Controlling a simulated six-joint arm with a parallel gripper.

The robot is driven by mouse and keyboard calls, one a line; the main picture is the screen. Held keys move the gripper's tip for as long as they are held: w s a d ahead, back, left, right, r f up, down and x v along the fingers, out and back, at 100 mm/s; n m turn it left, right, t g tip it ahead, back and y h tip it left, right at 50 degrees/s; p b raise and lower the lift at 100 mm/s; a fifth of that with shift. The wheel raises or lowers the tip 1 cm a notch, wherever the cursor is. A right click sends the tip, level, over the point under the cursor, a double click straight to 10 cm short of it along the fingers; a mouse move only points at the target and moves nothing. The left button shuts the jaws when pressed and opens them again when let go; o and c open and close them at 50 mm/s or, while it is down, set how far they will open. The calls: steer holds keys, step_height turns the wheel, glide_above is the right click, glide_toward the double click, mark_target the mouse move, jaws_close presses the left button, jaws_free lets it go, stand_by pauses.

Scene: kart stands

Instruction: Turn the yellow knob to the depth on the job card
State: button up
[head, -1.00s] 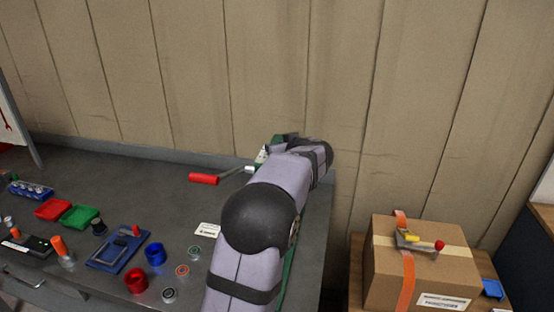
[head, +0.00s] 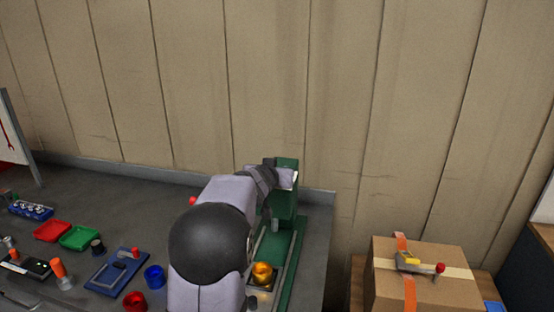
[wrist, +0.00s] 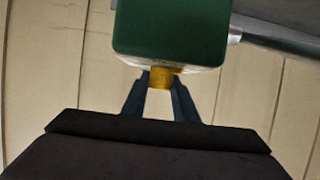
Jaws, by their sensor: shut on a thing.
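The yellow knob (wrist: 160,76) is a short brassy cylinder under the green machine head (wrist: 172,32) in the wrist view. My gripper (wrist: 160,85) is shut on it, one dark finger on each side. In the head view the green machine (head: 286,205) stands at the bench's right end, and my arm hides the knob and my fingers. No scale or mark on the knob can be read. The job card does not show now; my arm covers the bench area where a white card lay.
A golden round piece (head: 262,271) sits on the machine's base. A metal lever (wrist: 275,36) sticks out from the machine head. Blue (head: 154,276) and red (head: 134,301) cups and red and green trays (head: 78,237) are on the bench's left. A cardboard box (head: 425,285) stands at the right.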

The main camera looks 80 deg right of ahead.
steer(key=shift+w+r+m+g+p, duration=0.1)
steer(key=shift+m+g+p, duration=0.5)
steer(key=shift+p, duration=1.4)
steer(key=shift+s+r+m+g+p, duration=0.15)
steer(key=shift+m+g+p, duration=0.45)
steer(key=shift+p, duration=1.35)
steer(key=shift+w+r+m+g+p, duration=0.15)
steer(key=shift+m+g+p, duration=0.45)
steer(key=shift+p, duration=1.4)
steer(key=m+g+p, duration=0.1)
steer(key=p, duration=0.2)
steer(key=shift+f+g+y, duration=0.2)
steer(key=shift+g+y, duration=0.2)
steer(key=shift+m+g+p, duration=0.3)
steer(key=shift+p, duration=0.25)
steer(key=shift+f+p, duration=0.2)
steer(key=shift+p, duration=0.1)
steer(key=o, duration=1.1)
steer(key=shift+c, duration=0.2)
steer(key=shift+r+b, duration=1.15)
steer(key=shift+r, duration=3.85)
